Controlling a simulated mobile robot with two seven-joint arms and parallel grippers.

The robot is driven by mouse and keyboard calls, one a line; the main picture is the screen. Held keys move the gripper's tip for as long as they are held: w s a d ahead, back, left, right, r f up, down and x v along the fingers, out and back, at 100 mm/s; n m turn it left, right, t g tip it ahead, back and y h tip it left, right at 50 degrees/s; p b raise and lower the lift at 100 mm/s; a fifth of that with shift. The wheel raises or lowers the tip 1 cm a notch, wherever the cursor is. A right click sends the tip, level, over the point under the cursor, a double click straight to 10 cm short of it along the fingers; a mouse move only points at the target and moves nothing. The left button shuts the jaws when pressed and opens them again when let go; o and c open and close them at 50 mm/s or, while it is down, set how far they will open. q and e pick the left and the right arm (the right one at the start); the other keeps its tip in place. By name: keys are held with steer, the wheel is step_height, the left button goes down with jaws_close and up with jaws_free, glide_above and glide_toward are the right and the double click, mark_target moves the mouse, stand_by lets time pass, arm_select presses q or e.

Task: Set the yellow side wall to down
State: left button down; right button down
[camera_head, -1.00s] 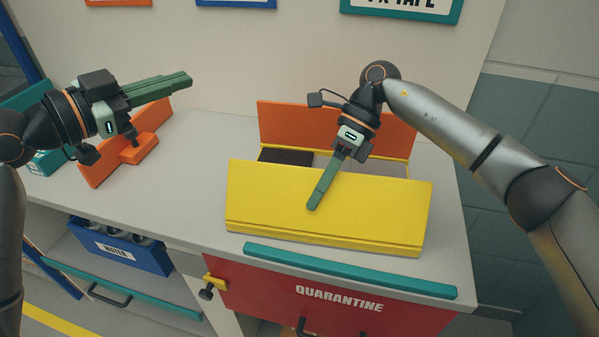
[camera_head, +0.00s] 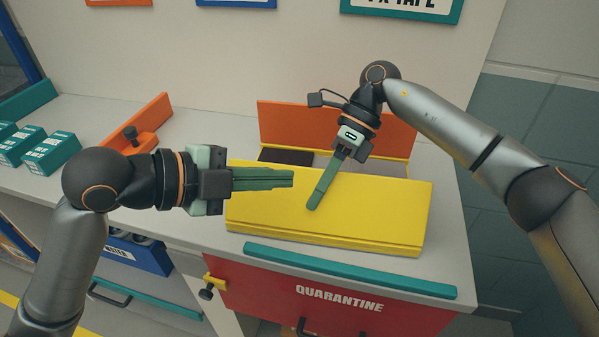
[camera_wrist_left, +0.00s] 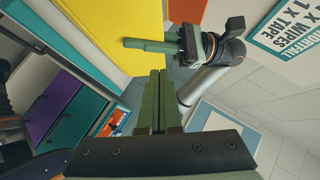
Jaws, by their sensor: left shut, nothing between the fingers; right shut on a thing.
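The yellow side wall (camera_head: 380,215) stands raised along the front of a box on the counter, its broad face toward me. It also shows in the left wrist view (camera_wrist_left: 105,25). My right gripper (camera_head: 313,203) reaches down over the wall's top edge and is shut on it, one finger lying in front of the yellow face; the other finger is hard to make out. It also shows in the left wrist view (camera_wrist_left: 128,43). My left gripper (camera_head: 291,179) is shut and empty, pointing right in front of the wall's left part, its tips close to the right fingers.
An orange wall (camera_head: 280,122) stands at the box's back, with a dark item (camera_head: 285,156) inside. A second orange piece (camera_head: 150,125) and teal boxes (camera_head: 50,153) are at left. A red QUARANTINE drawer (camera_head: 340,300) and teal bar (camera_head: 350,270) are at the front.

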mark_target(320, 175)
arm_select(q)
steer(key=w+d+f, duration=0.3)
steer(key=shift+w+d, duration=0.25)
steer(key=shift+w+d+f, duration=0.15)
steer(key=shift+w+f, duration=0.3)
steer(key=shift+w, duration=0.15)
